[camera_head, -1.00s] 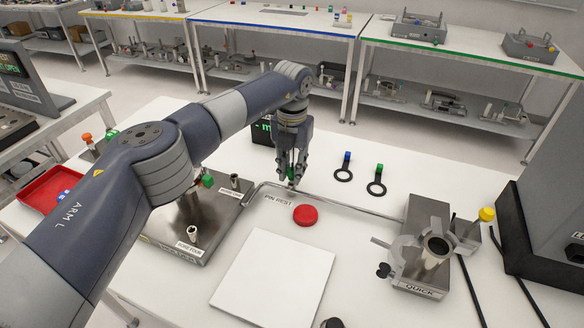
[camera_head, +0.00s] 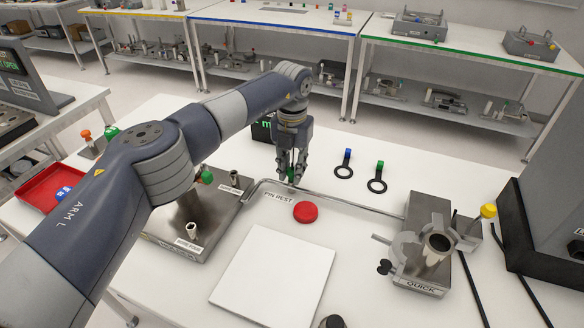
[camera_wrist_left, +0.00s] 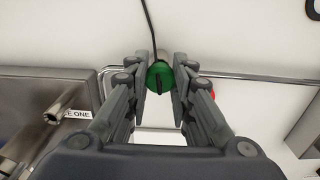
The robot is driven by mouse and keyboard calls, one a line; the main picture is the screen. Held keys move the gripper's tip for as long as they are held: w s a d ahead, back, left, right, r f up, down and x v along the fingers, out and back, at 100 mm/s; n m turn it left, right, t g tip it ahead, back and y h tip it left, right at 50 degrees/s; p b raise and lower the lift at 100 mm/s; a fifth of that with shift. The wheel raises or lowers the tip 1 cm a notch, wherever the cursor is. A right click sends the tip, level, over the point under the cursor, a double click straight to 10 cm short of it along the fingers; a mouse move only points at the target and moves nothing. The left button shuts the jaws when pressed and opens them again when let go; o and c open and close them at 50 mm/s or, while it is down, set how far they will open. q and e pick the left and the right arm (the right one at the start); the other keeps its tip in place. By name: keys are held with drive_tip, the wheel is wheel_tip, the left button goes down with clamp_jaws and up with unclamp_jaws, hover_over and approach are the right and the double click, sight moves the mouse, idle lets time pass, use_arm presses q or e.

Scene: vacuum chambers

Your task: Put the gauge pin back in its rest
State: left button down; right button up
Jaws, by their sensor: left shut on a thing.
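My left gripper (camera_head: 291,178) is shut on the gauge pin, whose round green head (camera_wrist_left: 160,77) shows between the fingers in the left wrist view. In the head view only a little green of the pin shows between the fingertips. The gripper points down at the back of the work table, just behind the "PIN REST" label (camera_head: 278,197). The rest itself is hard to make out near the fingers. I cannot tell whether the pin's lower end touches it. My right gripper is not in view.
A red disc (camera_head: 305,212) and a white plate (camera_head: 274,277) lie in front. A metal block (camera_head: 190,227) with short tubes stands left, a clamp fixture (camera_head: 428,247) right. A thin metal pipe (camera_head: 350,205) runs between them. Blue and green ring tools lie behind.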

use_arm(q)
drive_tip(key=shift+f, duration=0.35)
idle(0.4)
drive_tip(key=c, duration=1.3)
unclamp_jaws()
drive_tip(key=shift+r, duration=0.2)
drive_tip(key=shift+r+p, duration=1.8)
drive_tip(key=shift+r, duration=1.55)
